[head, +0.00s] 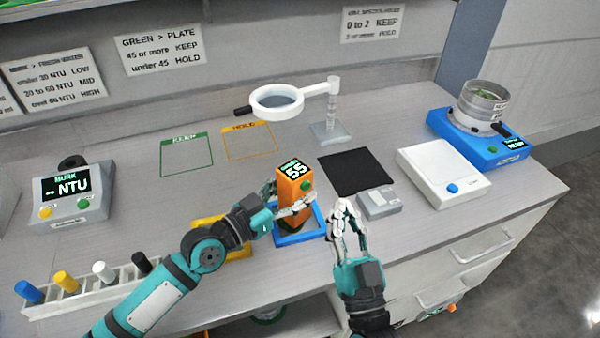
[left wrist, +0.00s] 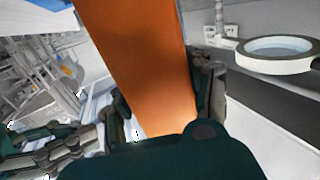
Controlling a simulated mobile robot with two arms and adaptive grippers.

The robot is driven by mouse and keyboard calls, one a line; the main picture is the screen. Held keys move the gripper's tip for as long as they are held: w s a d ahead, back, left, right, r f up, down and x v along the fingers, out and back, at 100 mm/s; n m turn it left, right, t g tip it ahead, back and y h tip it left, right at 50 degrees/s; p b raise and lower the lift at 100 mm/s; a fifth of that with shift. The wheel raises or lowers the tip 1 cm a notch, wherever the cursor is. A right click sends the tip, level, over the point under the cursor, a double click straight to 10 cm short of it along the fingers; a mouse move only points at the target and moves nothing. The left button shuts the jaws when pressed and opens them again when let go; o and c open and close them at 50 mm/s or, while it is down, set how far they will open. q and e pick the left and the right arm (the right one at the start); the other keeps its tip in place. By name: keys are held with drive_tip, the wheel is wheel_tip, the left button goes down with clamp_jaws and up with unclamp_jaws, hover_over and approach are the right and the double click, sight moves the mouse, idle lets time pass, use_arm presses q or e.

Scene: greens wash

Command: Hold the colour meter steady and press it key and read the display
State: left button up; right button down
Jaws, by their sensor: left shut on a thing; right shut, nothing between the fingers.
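The orange colour meter (head: 291,208) stands upright over a blue square frame (head: 299,237) near the front of the counter. Its display (head: 294,170) is lit and reads 55, with a small green word above the number. A green key (head: 306,185) sits just below the display. My left gripper (head: 288,205) is shut on the meter's body, with fingers on both sides; the left wrist view shows the orange body (left wrist: 145,65) between the fingers. My right gripper (head: 343,207) is shut and empty, right of the meter and apart from it. The meter's foot is partly hidden.
A magnifier (head: 277,101) stands behind the meter, beside a black mat (head: 356,171). A small grey box (head: 379,203) lies right of my right gripper. A murk meter (head: 72,195) and vial rack (head: 100,290) are at left. A sign (head: 160,49) reads 45 or more KEEP, under 45 HOLD.

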idle(0.4)
use_arm(q)
drive_tip(key=o, duration=1.3)
drive_tip(key=v, duration=1.2)
drive_tip(key=shift+s, duration=0.1)
